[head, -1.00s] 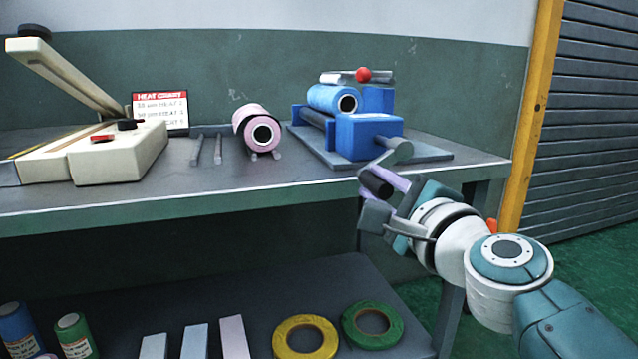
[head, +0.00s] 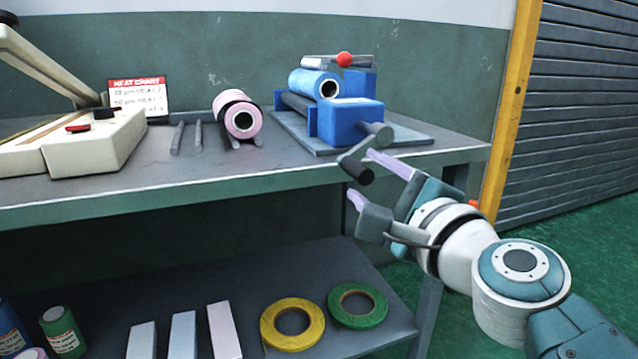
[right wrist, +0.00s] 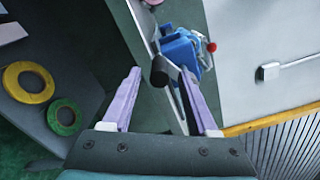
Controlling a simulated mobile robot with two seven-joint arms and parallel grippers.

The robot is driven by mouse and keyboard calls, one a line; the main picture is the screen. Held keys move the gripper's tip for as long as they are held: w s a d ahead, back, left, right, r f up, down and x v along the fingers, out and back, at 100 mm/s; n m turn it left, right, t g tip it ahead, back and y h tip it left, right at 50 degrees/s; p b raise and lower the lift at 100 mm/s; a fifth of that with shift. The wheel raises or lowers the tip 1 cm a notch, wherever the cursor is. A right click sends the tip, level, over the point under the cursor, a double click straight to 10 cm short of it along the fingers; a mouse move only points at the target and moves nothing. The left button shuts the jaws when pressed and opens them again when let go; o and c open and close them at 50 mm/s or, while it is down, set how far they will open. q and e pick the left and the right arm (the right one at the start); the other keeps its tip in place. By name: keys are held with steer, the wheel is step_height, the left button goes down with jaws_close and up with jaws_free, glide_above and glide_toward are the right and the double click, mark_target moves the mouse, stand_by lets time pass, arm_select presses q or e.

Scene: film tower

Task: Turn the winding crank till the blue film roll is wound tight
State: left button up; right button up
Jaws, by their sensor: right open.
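The blue film roll (head: 306,83) lies on the blue winder (head: 345,122) on the bench, its open core end facing me. The winding crank (head: 351,162) hangs from the winder's front shaft, its dark handle (head: 357,172) pointing toward me and down to the left. My right gripper (head: 361,175) is open, its purple-padded fingertips to either side of the handle. In the right wrist view the handle (right wrist: 159,71) shows between the tips, apart from both pads. I cannot tell how far it reaches between them. My left gripper is not in view.
A pink roll (head: 240,119) and metal rods (head: 178,138) lie left of the winder. A cream heat sealer (head: 95,145) stands further left by a chart (head: 138,97). Yellow (head: 292,325) and green (head: 358,305) tape rings lie on the lower shelf.

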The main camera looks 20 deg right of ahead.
steer(key=s, duration=0.6)
steer(key=shift+s+d, duration=0.25)
steer(key=shift+s, duration=0.05)
